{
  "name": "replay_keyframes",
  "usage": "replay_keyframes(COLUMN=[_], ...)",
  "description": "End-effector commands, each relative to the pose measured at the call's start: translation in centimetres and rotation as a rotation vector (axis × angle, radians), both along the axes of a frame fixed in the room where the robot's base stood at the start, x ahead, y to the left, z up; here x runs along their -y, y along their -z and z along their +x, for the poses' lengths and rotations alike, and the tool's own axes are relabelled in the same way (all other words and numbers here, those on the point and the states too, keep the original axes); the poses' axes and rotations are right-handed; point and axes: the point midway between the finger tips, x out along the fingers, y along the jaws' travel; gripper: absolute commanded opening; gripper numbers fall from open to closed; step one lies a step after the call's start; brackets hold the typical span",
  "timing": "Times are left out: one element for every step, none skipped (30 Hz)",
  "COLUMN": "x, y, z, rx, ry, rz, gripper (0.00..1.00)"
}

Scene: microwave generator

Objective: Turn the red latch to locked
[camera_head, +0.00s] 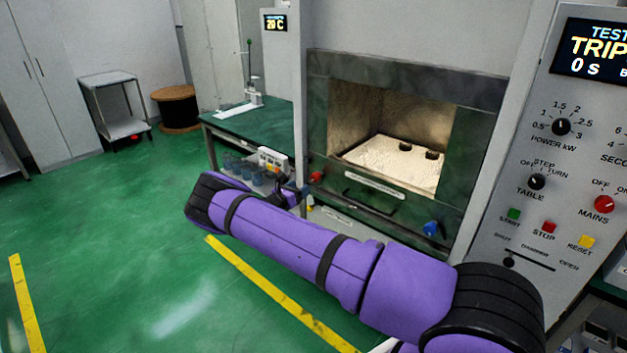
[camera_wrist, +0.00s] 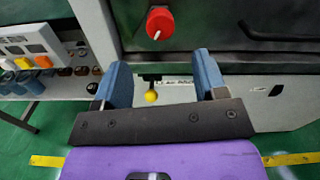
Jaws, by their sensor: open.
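The red latch (camera_head: 317,177) is a round red knob at the left of the dark front panel, below the open chamber. In the wrist view the red latch (camera_wrist: 160,23) shows a short white mark toward its lower edge. My gripper (camera_wrist: 160,65) is open, with two blue fingers apart and nothing between them. The latch lies beyond the fingertips, between their lines, and is not touched.
A blue knob (camera_head: 431,228) sits at the panel's right, with a dark handle (camera_head: 368,203) between. A yellow ball (camera_wrist: 151,97) shows beyond my gripper. The lit chamber (camera_head: 395,160) holds two dark pieces. A green-topped bench (camera_head: 262,125) stands left; the control panel (camera_head: 560,180) is right.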

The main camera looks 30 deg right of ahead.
Motion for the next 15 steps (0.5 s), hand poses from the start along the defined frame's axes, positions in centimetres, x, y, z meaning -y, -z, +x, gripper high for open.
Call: replay_keyframes(x=[1.0,1.5,2.1,2.6,3.2,3.8,4.3,4.8,5.4,5.8,6.3,6.8,7.1,7.3,7.7], y=[0.0,0.0,0.1,0.0,0.0,0.0,0.0,0.0,0.0,0.0,0.0,0.0,0.0,0.0,0.0], z=[0.2,0.4,0.6,0.8,1.0,1.3,1.4,1.6,1.9,2.0,2.1,2.3,2.5,2.6,2.7], rx=[-0.001,-0.001,-0.001,0.000,0.000,-0.001,0.000,0.000,0.000,0.000,0.000,0.000,0.000,0.000,0.000], ry=[0.003,0.003,0.002,0.002,0.003,0.002,0.003,0.003,0.002,0.002,0.002,0.002,0.002,0.002,0.002], rz=[-0.001,-0.001,0.000,0.001,0.000,0.000,0.000,0.000,0.001,0.001,0.001,0.002,0.002,0.002,0.002], gripper=[0.66,0.66,0.66,0.66,0.66,0.66,0.66,0.66,0.66,0.66,0.66,0.66,0.66,0.66,0.66])
